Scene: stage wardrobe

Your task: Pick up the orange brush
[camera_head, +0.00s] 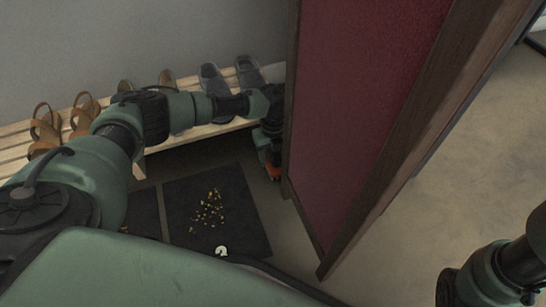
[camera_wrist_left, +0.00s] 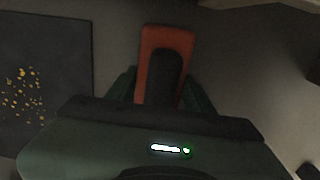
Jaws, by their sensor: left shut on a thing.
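The orange brush (camera_wrist_left: 150,55) is in my left gripper (camera_wrist_left: 160,88) in the left wrist view, with a dark patch along its middle. The green fingers are on both sides of it, and its lower part is hidden by the gripper body. In the head view, only a small orange bit of the brush (camera_head: 276,171) shows below my left gripper (camera_head: 268,152), close to the panel's left edge. My right gripper is out of view; only part of the right arm shows at the lower right.
A tall dark red panel (camera_head: 365,90) with a brown frame stands just right of my left gripper. A slatted wooden bench (camera_head: 15,150) with several shoes runs along the wall. A dark mat (camera_head: 240,215) with yellowish bits lies on the floor. Floor right of the panel is open.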

